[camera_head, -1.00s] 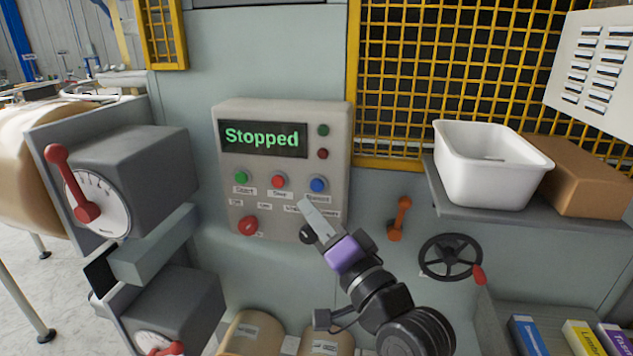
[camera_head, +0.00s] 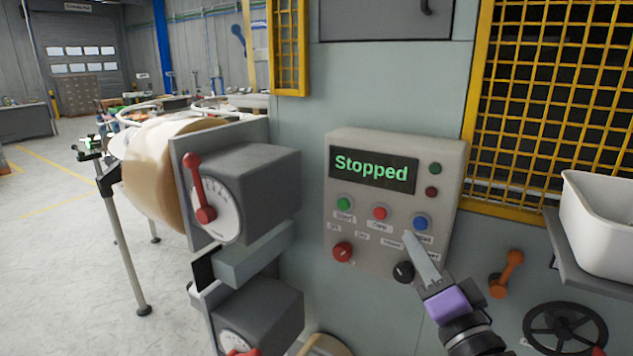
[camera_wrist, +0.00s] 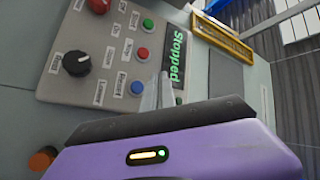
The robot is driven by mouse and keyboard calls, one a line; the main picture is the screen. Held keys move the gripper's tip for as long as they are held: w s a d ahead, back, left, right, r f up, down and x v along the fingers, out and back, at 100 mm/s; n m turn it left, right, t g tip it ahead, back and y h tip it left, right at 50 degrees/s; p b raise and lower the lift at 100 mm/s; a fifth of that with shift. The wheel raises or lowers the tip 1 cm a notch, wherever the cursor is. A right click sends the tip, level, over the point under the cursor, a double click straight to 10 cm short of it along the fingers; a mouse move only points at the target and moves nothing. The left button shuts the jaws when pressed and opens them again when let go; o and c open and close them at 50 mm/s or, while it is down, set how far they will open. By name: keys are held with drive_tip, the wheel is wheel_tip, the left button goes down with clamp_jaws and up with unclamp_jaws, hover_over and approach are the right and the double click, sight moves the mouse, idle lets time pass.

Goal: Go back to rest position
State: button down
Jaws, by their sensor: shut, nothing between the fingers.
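My gripper (camera_head: 421,259) has a purple body and pale fingers that are shut with nothing between them. In the head view it appears in front of the lower right of a grey control panel (camera_head: 342,183). The panel's display (camera_head: 373,169) reads "Stopped" in green. The fingers appear just below the blue button (camera_head: 420,222) and right of the black knob (camera_head: 403,271). In the wrist view the fingers (camera_wrist: 157,92) show near the blue button (camera_wrist: 137,88) and the display (camera_wrist: 174,62). I cannot tell whether they touch the panel.
Left of the panel are grey boxes with a red-levered dial (camera_head: 205,213). A large roll (camera_head: 150,170) stands further left. At right are an orange lever (camera_head: 506,273), a black handwheel (camera_head: 565,308) and a white bin (camera_head: 597,225) on a shelf. Open floor lies at far left.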

drive_tip(key=s+f+n+g+h, duration=0.1)
drive_tip(key=s+f+n+g, duration=0.1)
drive_tip(key=s+f, duration=0.6)
drive_tip(key=s+f+n+g+b, duration=0.1)
drive_tip(key=s+f+n, duration=0.3)
drive_tip(key=s, duration=1.5)
drive_tip(key=s+f+n+g+h, duration=0.1)
drive_tip(key=s+f+n+g, duration=0.2)
drive_tip(key=s+f, duration=0.9)
drive_tip(key=shift+s+h, duration=0.3)
drive_tip(key=shift+s, duration=0.85)
